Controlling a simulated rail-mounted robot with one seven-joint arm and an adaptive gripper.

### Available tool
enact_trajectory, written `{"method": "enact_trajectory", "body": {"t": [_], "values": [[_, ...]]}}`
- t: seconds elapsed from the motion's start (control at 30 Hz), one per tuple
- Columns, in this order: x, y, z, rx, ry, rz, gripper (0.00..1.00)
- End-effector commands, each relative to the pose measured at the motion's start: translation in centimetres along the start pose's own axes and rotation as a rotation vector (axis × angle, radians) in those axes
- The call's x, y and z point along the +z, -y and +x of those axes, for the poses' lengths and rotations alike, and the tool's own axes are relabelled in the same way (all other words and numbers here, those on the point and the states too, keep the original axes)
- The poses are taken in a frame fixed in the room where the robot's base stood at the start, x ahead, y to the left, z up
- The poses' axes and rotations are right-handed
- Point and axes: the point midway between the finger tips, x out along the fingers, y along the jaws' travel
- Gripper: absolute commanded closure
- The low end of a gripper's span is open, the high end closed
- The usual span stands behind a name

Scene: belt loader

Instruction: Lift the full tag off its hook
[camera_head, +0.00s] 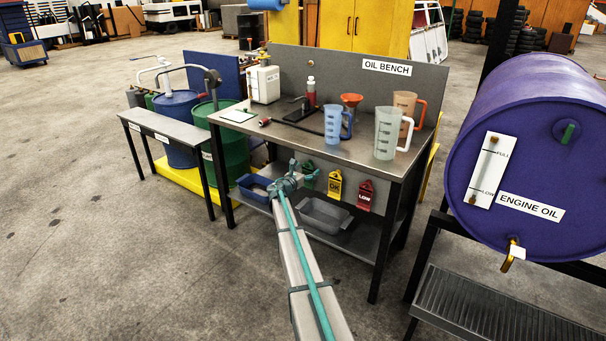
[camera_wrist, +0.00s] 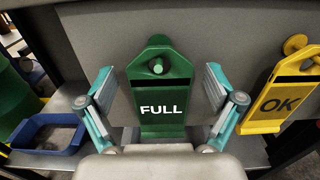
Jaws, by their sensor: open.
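The full tag is a green plate with white "FULL" lettering, hanging on a round green hook. It shows in the wrist view (camera_wrist: 161,92), upright and centred between my fingers. My gripper (camera_wrist: 158,88) is open, one teal finger on each side of the tag, with a gap visible on both sides.
A yellow OK tag (camera_wrist: 280,98) hangs close on the right, and a red LOW tag (camera_head: 366,195) hangs beyond it. A blue tray (camera_wrist: 47,137) and a grey tray (camera_head: 325,214) sit on the lower shelf. Jugs stand on the oil bench (camera_head: 290,133) above.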

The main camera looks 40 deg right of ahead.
Motion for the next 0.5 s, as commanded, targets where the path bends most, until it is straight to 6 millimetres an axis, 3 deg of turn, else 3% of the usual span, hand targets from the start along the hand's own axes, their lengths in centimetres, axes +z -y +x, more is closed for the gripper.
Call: {"method": "enact_trajectory", "body": {"t": [0.3, 0.5], "values": [[0.01, 0.02, 0.31, 0.000, 0.000, 0.000, 0.08], [0.00, 0.02, 0.31, 0.000, 0.000, 0.000, 0.42]]}}
